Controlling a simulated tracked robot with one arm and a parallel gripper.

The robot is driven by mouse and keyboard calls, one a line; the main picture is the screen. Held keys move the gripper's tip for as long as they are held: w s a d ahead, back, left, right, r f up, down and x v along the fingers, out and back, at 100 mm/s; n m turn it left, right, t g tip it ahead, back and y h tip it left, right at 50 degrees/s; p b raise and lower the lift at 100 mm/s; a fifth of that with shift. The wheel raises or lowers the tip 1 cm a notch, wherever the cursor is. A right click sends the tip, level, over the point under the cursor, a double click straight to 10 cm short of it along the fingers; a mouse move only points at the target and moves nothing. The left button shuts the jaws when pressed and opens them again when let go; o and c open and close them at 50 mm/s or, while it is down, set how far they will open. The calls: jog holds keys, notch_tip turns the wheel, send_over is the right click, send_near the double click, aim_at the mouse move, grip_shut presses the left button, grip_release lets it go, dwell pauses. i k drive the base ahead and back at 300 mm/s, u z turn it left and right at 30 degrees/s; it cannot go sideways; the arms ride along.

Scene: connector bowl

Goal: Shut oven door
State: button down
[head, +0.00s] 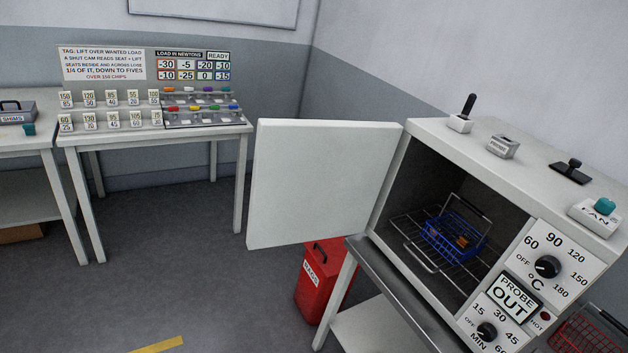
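The oven (437,133) stands at the right on a stand, tilted in the picture. Its white door (322,183) is swung wide open to the left, hinged at the left edge of the oven's opening. Inside, a blue wire basket (452,238) with a small orange-brown item sits on a wire rack (421,256). The front panel (545,268) has two black dials, and a display reads "PROBE OUT". No handle shows on the visible face of the door. My gripper is not in view.
A red bin (312,288) stands on the floor below the door. A table with numbered tags (150,133) is at the back left, and a grey case (17,112) sits on another table at far left. A red basket (590,335) shows at lower right. The floor at centre left is clear.

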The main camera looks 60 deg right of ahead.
aim_at(313, 179)
jog(key=i, duration=4.95)
jog(key=z, duration=4.4)
